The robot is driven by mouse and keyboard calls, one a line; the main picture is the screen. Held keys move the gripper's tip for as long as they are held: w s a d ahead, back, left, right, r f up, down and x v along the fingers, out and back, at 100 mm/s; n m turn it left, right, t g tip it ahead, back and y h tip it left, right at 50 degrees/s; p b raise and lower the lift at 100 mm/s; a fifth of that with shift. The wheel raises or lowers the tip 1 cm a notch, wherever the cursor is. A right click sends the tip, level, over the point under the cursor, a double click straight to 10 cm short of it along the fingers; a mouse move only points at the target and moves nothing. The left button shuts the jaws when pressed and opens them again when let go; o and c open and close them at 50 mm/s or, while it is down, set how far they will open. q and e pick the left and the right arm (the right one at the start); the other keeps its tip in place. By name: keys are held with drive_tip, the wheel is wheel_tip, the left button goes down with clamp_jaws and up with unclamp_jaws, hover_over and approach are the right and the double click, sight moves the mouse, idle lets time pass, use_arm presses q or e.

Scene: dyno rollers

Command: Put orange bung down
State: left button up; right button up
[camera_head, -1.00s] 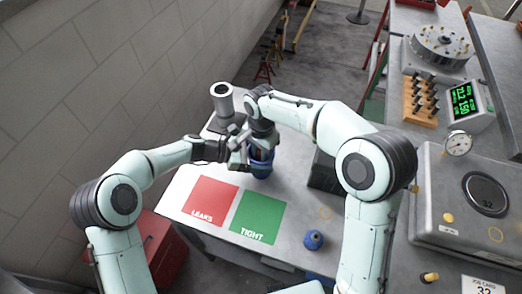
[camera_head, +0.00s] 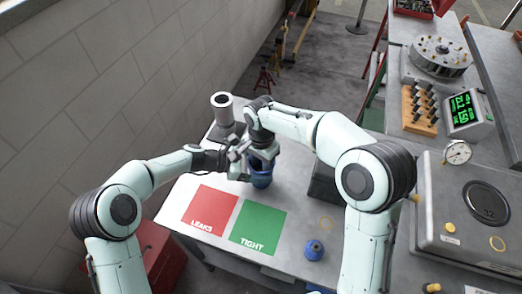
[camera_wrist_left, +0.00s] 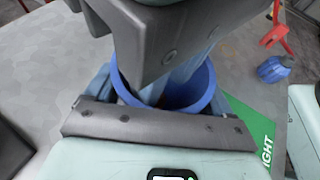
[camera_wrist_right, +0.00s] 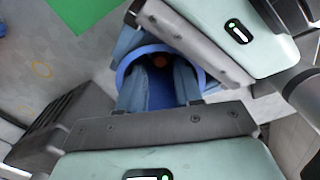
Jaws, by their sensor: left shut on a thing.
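A blue cup (camera_head: 261,180) stands on the grey table behind the green mat. My left gripper (camera_head: 238,168) is shut on the cup's wall; its fingers meet the cup in the left wrist view, where the blue rim (camera_wrist_left: 208,88) shows. My right gripper (camera_head: 262,152) is above the cup, fingers pointing down into its mouth. In the right wrist view, its fingers (camera_wrist_right: 160,72) are apart inside the blue rim (camera_wrist_right: 150,48). A small dark orange piece (camera_wrist_right: 160,60), probably the bung, shows between their tips; whether they touch it is unclear.
A red LEAKS mat (camera_head: 210,208) and green TIGHT mat (camera_head: 257,228) lie clear in front. A grey cylinder (camera_head: 222,108) stands behind the grippers. A blue part (camera_head: 313,250) sits at right front, and a dark block (camera_head: 324,180) stands right of the cup.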

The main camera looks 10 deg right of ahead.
wheel_tip(320, 180, up, 12)
drive_tip(key=shift+r, duration=0.25)
idle(0.3)
use_arm(q)
drive_tip(key=o, duration=0.9)
